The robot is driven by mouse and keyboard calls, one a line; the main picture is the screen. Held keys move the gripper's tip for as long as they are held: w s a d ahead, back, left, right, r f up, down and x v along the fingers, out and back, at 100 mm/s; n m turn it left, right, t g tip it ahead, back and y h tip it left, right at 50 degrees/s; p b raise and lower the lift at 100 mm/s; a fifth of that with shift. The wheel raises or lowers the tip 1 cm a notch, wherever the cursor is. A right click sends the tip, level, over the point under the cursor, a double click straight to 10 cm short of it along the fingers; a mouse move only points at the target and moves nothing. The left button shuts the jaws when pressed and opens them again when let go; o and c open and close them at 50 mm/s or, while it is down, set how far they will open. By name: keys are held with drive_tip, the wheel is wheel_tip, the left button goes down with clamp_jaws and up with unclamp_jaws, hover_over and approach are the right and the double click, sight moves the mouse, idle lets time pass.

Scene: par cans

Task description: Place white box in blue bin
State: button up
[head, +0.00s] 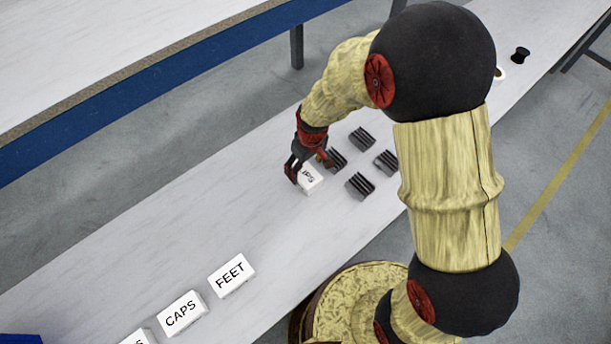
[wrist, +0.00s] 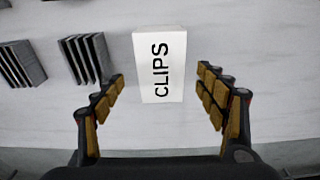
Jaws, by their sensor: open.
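A white box (head: 309,178) lies on the long white table among dark finned parts. In the wrist view the white box (wrist: 160,62) reads "CLIPS" and sits ahead of and between my open fingers, with clear gaps on both sides. My gripper (head: 304,170) is just above it in the head view, pointing down; the wrist view also shows its fingers (wrist: 162,98) spread and empty. A blue bin (head: 20,339) shows only as a dark blue edge at the bottom left corner of the head view; most of it is out of frame.
Several dark finned blocks (head: 360,184) stand close to the right of the gripper. White boxes marked "FEET" (head: 232,275) and "CAPS" (head: 182,313) sit nearer the bottom left, with another cut off. The table (head: 130,240) is bare between them and the gripper.

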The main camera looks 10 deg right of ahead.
sight(305, 172)
drive_tip(key=f+b, duration=0.1)
drive_tip(key=f, duration=0.1)
drive_tip(key=f+b, duration=0.1)
drive_tip(key=f, duration=0.1)
drive_tip(key=shift+w+a+f, duration=0.15)
drive_tip(key=shift+a+f, duration=0.05)
drive_tip(key=shift+f, duration=0.2)
drive_tip(key=shift+c, duration=0.6)
drive_tip(key=shift+r, duration=0.1)
drive_tip(key=c, duration=1.4)
drive_tip(key=shift+o, duration=0.2)
